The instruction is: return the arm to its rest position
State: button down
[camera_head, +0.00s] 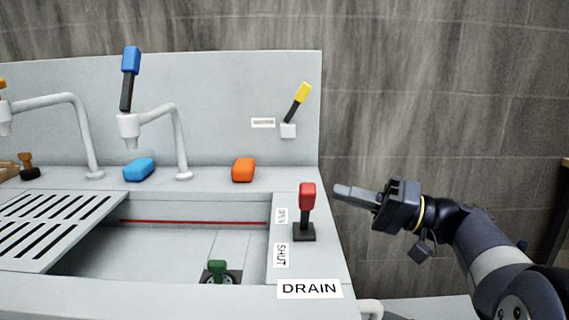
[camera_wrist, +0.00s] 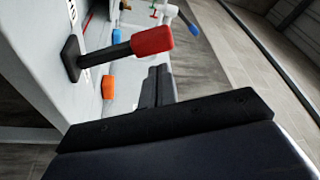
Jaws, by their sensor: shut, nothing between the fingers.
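My gripper (camera_head: 357,194) is at the right in the head view, held out level just right of the red-handled drain lever (camera_head: 307,197). Its fingers are together and empty, with a gap between their tips and the lever. In the wrist view my gripper (camera_wrist: 158,86) shows from behind, its fingers side by side. The red lever (camera_wrist: 152,41) is close by in that view, apart from the fingers. My arm reaches in from the lower right of the head view.
The sink unit (camera_head: 180,297) fills the left, with a blue-handled tap (camera_head: 130,60), a yellow-handled lever (camera_head: 303,92), an orange block (camera_head: 243,170), a blue block (camera_head: 139,170) and a green-topped plug (camera_head: 217,266). Open space lies right of the unit.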

jog(key=v, duration=0.6)
jog(key=r+x, duration=0.1)
jog(key=x, duration=0.9)
jog(key=w+f+m+h+p, duration=0.1)
jog(key=w+m+p, duration=0.3)
jog(key=p, duration=0.5)
jog(key=w+f+m+h+p, duration=0.1)
jog(key=w+m+p, duration=0.2)
jog(key=p, duration=0.5)
jog(key=w+a+f+m+h+p, duration=0.1)
jog(key=w+m+p, duration=0.3)
jog(key=p, duration=0.5)
jog(key=shift+w+m+g+h+p, duration=0.35)
jog(key=shift+m+g+h, duration=0.05)
jog(key=shift+m, duration=0.1)
jog(key=shift+d, duration=0.1)
